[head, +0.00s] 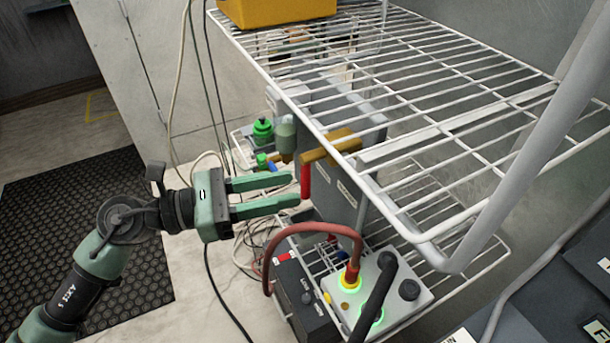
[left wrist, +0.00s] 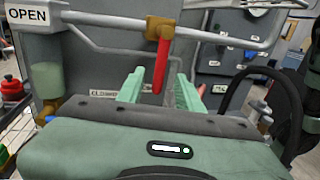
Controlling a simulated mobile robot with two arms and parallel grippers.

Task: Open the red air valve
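The red air valve handle (head: 305,181) hangs straight down from a brass fitting (head: 331,146) beside the grey cabinet. In the left wrist view the red handle (left wrist: 162,67) lies between the two green fingers in the picture, under its brass body (left wrist: 159,27). My left gripper (head: 294,191) is open and empty. Its fingertips are just left of the handle's lower part in the head view; contact cannot be told. An OPEN label (left wrist: 27,14) is at upper left; a partly hidden label (left wrist: 103,93), seemingly CLOSED, is lower. My right gripper is not in view.
A white wire shelf (head: 430,110) overhangs the valve. Below stands a control box (head: 408,310) with a red hose (head: 300,229) and a black cable (head: 372,300). A yellow box (head: 275,10) sits on the shelf. Thin cables hang behind my gripper.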

